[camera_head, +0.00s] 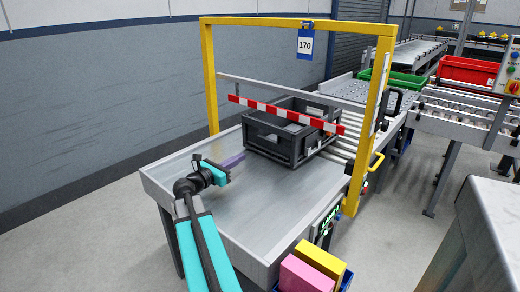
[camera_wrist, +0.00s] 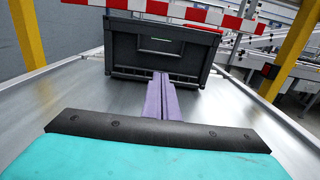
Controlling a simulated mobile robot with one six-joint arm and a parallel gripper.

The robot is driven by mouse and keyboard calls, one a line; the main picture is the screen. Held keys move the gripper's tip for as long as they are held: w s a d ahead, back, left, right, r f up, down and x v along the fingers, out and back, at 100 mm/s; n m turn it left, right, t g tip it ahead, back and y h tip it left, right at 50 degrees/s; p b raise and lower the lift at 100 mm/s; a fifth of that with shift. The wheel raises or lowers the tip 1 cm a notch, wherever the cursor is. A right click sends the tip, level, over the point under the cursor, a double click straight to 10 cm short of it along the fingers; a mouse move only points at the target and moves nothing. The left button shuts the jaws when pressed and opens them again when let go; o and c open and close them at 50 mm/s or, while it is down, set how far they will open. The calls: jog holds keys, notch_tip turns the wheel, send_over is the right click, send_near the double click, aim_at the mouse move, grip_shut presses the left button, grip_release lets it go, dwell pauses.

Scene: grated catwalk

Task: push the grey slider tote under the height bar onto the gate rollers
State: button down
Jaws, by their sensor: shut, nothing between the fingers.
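The grey slider tote (camera_head: 275,138) is a dark open-topped crate on the metal table, beneath the red-and-white height bar (camera_head: 285,114). The bar hangs in a yellow frame (camera_head: 212,75) with a blue "170" tag. In the wrist view the tote's near wall (camera_wrist: 130,45) fills the upper middle, with the bar (camera_wrist: 190,13) just above it. My gripper (camera_head: 238,160) has its purple fingers shut and empty, pointing at the tote's near side. In the wrist view the fingertips (camera_wrist: 160,77) end at the lower tote wall; I cannot tell whether they touch. Gate rollers (camera_head: 340,125) lie beyond the tote.
The metal table (camera_head: 190,175) is clear around my gripper and has a raised rim. Pink and yellow boxes (camera_head: 308,275) stand by its front corner. Green (camera_head: 400,82) and red (camera_head: 470,70) totes sit on conveyors at the back right. A grey block (camera_head: 495,215) stands right.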

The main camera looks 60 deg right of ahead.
aim_at(266, 143)
jog(key=b+x, duration=0.1)
jog(key=x, duration=1.3)
jog(key=shift+w+d, duration=0.1)
dwell(0.6)
